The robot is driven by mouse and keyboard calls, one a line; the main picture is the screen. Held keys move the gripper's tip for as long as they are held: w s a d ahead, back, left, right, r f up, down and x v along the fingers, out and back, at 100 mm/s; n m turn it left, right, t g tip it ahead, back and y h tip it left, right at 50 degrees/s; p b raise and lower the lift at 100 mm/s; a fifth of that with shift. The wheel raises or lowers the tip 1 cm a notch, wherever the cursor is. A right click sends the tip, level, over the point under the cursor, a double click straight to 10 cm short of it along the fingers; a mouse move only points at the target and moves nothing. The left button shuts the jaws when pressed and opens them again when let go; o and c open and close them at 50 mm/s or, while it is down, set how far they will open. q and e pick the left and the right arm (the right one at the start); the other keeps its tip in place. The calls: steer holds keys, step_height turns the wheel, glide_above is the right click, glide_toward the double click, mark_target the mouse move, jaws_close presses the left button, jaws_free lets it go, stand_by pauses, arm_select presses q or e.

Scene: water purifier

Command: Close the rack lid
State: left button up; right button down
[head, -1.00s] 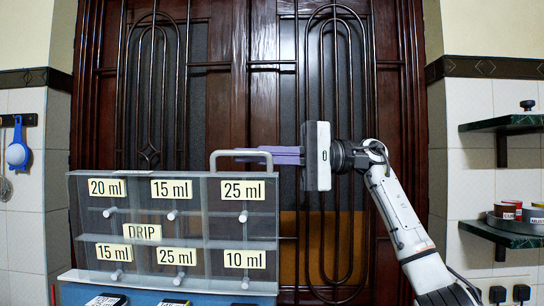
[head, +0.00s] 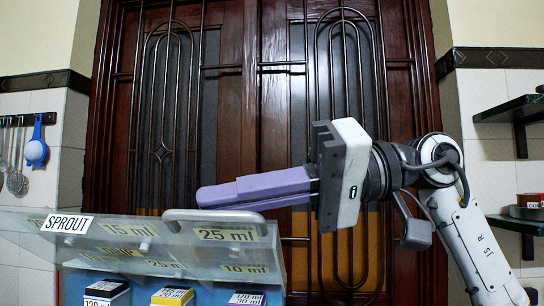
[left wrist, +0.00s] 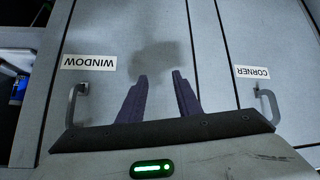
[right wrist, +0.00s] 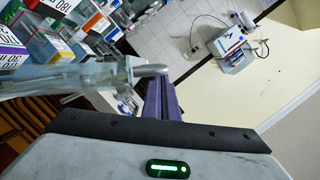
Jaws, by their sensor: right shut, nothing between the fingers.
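The rack lid (head: 40,228) is a clear panel with volume labels and a grey handle (head: 215,214) on its upper edge. In the head view it is tilted, strongly foreshortened, above the blue rack (head: 140,296). My right gripper (head: 200,197) is shut and empty, its purple fingers pointing left just behind and above the handle. Whether they touch the lid I cannot tell. The right wrist view shows the shut fingers (right wrist: 165,98) beside the lid's edge and handle (right wrist: 150,70). My left gripper (left wrist: 160,76) is open and empty, seen only in the left wrist view.
Several labelled boxes, such as a yellow one (head: 173,296), sit in the rack below the lid. A dark wooden door (head: 230,110) stands behind. Green shelves (head: 510,110) are at the right. Grey panels labelled WINDOW (left wrist: 90,63) and CORNER (left wrist: 252,72) face my left gripper.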

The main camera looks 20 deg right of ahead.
mark_target(254, 218)
steer(key=shift+s+a+f+n+b, duration=0.25)
steer(key=shift+s+f+b, duration=0.15)
steer(key=shift+f, duration=0.25)
steer(key=shift+s+a+f+n+b, duration=0.1)
steer(key=shift+s+f+n+b, duration=0.15)
steer(key=shift+s+f+b, duration=0.25)
steer(key=shift+w+d, duration=0.1)
steer(key=shift+d, duration=0.05)
